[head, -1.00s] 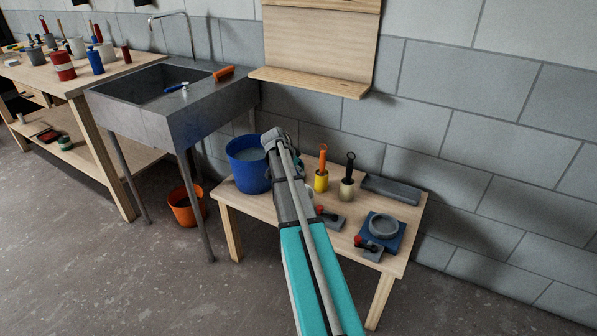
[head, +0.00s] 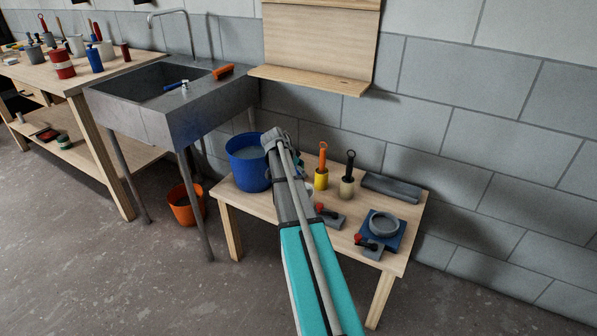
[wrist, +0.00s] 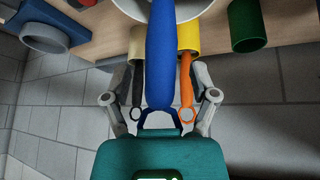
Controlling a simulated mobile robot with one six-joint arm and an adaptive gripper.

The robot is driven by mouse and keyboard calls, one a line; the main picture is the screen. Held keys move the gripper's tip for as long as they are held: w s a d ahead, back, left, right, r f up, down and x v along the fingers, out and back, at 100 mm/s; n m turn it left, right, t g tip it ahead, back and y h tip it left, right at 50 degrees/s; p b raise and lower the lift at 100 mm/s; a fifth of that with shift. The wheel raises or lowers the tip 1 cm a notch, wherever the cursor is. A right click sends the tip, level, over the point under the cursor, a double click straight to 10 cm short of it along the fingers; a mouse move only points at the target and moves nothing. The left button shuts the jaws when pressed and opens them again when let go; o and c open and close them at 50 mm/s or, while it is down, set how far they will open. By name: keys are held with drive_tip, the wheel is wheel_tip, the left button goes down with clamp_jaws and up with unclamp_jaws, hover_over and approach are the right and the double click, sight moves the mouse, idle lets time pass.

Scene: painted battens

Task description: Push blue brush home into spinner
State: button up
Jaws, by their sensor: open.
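A blue brush (wrist: 160,55) stands out large in the wrist view, its long handle ending in a loop near my palm. Its far end meets a pale round rim (wrist: 190,9) at the picture's top edge; I cannot tell whether this is the spinner or how deep the brush sits. My gripper (wrist: 160,95) is open, with one finger on each side of the handle and visible gaps between. In the head view my arm hides the brush and my fingers.
An orange-handled tool stands in a yellow cup (head: 321,180), beside a black-handled one in a beige cup (head: 346,188). A green cylinder (wrist: 248,26) is close by. A blue bucket (head: 247,165) stands left. A blue plate (head: 394,241) carries a grey ring.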

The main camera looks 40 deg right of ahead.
drive_tip(key=shift+r, duration=0.2)
wheel_tip(320, 180, up, 13)
drive_tip(key=p, duration=1.3)
drive_tip(key=shift+f, duration=0.15)
idle(1.0)
drive_tip(key=s+a+r+n+y+p, duration=0.2)
drive_tip(key=s+a+n, duration=0.3)
drive_tip(key=a, duration=0.9)
drive_tip(key=s+a+r+n+y+p, duration=0.2)
drive_tip(key=s+a+r+n+p, duration=0.2)
drive_tip(key=a, duration=1)
drive_tip(key=s+a+r+n+y+p, duration=0.2)
drive_tip(key=s+a+n+p, duration=0.3)
drive_tip(key=a, duration=0.9)
drive_tip(key=s+r+n, duration=0.1)
drive_tip(key=s+n, duration=0.1)
drive_tip(key=n, duration=0.1)
drive_tip(key=shift+s+a+n+t, duration=0.2)
drive_tip(key=shift+s+n+t, duration=0.1)
drive_tip(key=shift+s+n, duration=0.1)
drive_tip(key=shift+d, duration=0.1)
